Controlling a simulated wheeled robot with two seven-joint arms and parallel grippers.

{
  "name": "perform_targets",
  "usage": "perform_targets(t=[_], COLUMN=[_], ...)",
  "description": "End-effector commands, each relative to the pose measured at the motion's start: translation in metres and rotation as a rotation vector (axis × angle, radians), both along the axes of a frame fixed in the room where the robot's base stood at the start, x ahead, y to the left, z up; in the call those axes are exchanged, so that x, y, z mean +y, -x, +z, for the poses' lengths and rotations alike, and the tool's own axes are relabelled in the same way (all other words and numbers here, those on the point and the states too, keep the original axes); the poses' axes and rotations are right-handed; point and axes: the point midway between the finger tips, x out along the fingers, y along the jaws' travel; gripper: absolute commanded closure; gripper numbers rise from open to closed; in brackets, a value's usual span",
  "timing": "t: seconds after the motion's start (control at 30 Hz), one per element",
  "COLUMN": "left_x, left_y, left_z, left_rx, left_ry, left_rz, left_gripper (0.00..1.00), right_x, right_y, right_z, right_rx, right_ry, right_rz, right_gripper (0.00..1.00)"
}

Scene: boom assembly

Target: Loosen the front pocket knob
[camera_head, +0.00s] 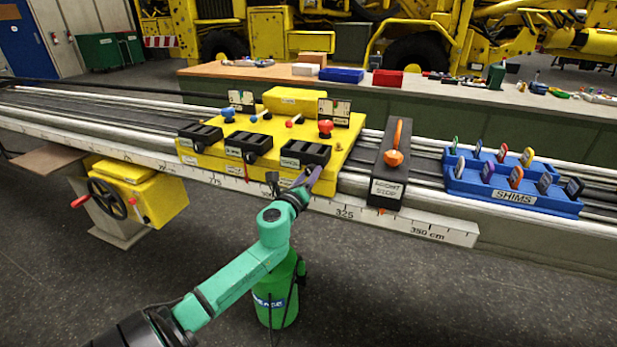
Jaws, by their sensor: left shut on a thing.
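A yellow carriage (268,174) sits on the long rail and carries three black slotted pocket blocks in a row. The right-hand pocket block (305,152) is nearest my left gripper; the middle block (248,146) and left block (200,136) stand farther left. A dark knob (251,157) shows on the middle block's front. My left gripper (311,178) is at the front face of the right-hand block, shut on the knob there. That knob is mostly hidden by the gripper and a purple part at its tip. My right gripper is out of view.
A black stop block (388,180) with an orange handle stands right of the carriage. A blue shim rack (512,188) holds several coloured shims farther right. A scale strip (440,229) runs along the rail front. A green bottle (277,297) stands below my left arm.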

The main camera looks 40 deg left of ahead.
Motion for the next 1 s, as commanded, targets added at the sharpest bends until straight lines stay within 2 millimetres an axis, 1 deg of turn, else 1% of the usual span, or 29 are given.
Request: perform_targets(t=[0.57,1.0], left_x=[-0.0002,-0.0001], left_y=[-0.0001,0.0], left_z=[0.0007,0.0017], left_rx=[-0.183,-0.321], left_ry=[0.521,0.914], left_rz=[0.0,0.0], left_gripper=[1.0,1.0], right_x=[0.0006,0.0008], right_y=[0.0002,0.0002], right_z=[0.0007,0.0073], right_rx=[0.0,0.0], right_ry=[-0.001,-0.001], right_rz=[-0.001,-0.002], right_gripper=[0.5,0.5])
